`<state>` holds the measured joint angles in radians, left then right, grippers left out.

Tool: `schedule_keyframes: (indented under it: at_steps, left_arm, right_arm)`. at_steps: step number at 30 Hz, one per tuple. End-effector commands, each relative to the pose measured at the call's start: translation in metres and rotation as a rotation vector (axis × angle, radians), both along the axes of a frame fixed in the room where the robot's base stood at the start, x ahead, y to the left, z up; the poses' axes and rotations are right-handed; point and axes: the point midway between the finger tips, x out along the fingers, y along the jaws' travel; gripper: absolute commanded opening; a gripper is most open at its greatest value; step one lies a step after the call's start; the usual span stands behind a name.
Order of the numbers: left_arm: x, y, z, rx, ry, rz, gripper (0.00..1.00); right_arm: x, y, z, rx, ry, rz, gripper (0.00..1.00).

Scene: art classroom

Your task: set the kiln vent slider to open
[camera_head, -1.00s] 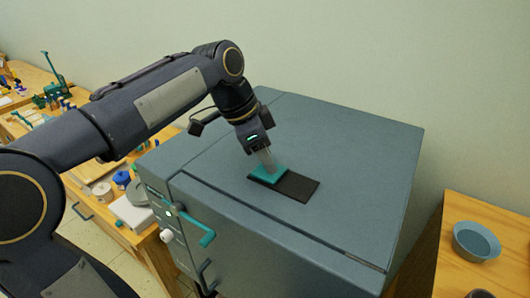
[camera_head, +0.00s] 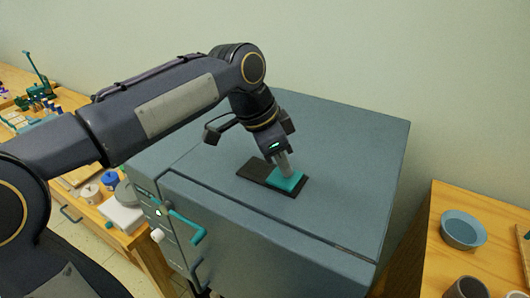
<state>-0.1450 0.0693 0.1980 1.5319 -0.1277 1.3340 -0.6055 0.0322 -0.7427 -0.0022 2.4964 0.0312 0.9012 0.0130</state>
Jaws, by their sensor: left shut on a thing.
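The kiln (camera_head: 345,150) is a large grey-blue box in the middle of the view. On its top lies a dark vent track (camera_head: 254,170), with a teal slider plate (camera_head: 290,181) at its right end. The dark part of the track shows to the left of the plate. My left gripper (camera_head: 284,168) reaches down from above and is shut on a grey upright knob on the plate. The fingers hide part of this knob. My right gripper is not in view.
A teal handle (camera_head: 188,226) sticks out of the kiln's front. A wooden table at the right holds a blue-grey bowl (camera_head: 463,230) and a dark cup (camera_head: 468,288). A cluttered wooden bench stands at the left. The kiln top around the track is clear.

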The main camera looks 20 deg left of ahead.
Motion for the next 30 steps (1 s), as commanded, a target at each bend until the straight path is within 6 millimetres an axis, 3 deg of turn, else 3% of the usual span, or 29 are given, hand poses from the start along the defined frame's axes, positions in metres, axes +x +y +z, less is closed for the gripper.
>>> schedule_keyframes:
  at_steps: [8, 9, 14, 23, 30]
  left_arm:
    - [-0.001, -0.005, 0.000, -0.007, 0.001, -0.005, 0.00]
    - [-0.001, -0.006, 0.000, -0.008, 0.000, -0.006, 0.22]
    - [-0.001, -0.005, 0.000, -0.007, 0.001, -0.005, 0.41]
    - [-0.001, -0.003, 0.002, -0.006, -0.001, -0.003, 0.41]
    - [-0.008, 0.007, 0.034, -0.007, -0.006, -0.003, 0.41]
  right_arm:
    - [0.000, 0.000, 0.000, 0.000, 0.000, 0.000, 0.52]
    - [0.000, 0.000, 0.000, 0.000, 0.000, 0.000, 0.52]
    - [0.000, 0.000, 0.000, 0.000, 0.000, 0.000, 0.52]
    - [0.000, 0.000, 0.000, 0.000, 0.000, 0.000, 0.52]
    - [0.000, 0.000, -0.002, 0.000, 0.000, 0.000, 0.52]
